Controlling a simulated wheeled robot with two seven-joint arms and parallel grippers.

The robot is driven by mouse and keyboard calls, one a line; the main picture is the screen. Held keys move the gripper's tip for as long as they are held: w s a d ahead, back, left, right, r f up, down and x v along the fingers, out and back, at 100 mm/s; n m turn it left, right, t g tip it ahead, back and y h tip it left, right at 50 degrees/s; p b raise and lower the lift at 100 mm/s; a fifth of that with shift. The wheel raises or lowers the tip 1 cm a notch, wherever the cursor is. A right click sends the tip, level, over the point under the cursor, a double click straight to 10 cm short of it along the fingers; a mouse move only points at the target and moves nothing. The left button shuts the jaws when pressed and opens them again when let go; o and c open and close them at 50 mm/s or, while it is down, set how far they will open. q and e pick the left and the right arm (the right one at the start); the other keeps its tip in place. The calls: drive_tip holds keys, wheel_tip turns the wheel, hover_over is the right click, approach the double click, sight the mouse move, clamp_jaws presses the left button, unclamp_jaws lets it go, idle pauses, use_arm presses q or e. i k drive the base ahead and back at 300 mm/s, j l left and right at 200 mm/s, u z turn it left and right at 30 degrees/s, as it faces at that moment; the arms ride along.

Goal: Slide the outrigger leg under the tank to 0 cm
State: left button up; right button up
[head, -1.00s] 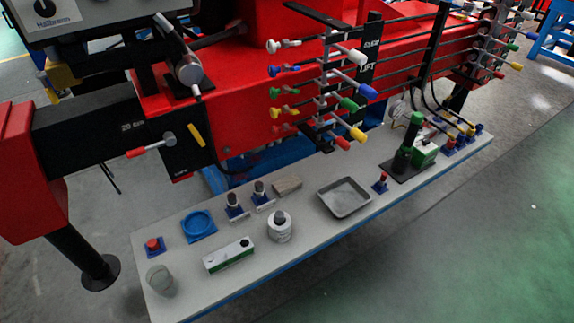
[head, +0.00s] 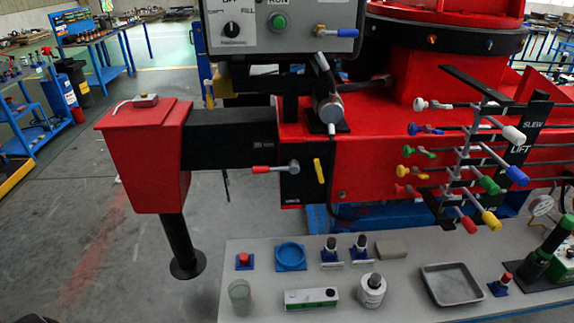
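A black outrigger beam (head: 228,140) sticks out to the left from the red crane body. A red box (head: 146,160), which looks like the tank, is at its outer end, with a small grey fitting on top. A black leg (head: 178,245) goes down from the box to a round foot on the floor. Small white marks, seemingly a cm figure, show on the beam near its sleeve; I cannot read them surely. A red-handled lever (head: 275,169) sticks out by the sleeve, next to a yellow handle (head: 319,170). Neither of my grippers is in view.
A grey bench (head: 400,300) in front holds a blue dish (head: 290,255), a glass (head: 239,296), a tray (head: 450,284) and bottles. Coloured control levers (head: 470,170) stick out at the right. A control box (head: 280,30) hangs above.

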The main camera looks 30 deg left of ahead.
sight(154, 145)
drive_tip(key=k+j+u, duration=0.1)
drive_tip(key=j, duration=0.65)
drive_tip(key=k+j+u, duration=0.1)
drive_tip(key=k+j, duration=0.15)
drive_tip(key=j, duration=0.5)
drive_tip(key=k+j+u, duration=0.15)
drive_tip(key=j, duration=0.65)
drive_tip(key=k+j+u, duration=0.1)
drive_tip(key=j, duration=0.65)
drive_tip(key=k+j+u, duration=0.1)
drive_tip(key=j, duration=0.7)
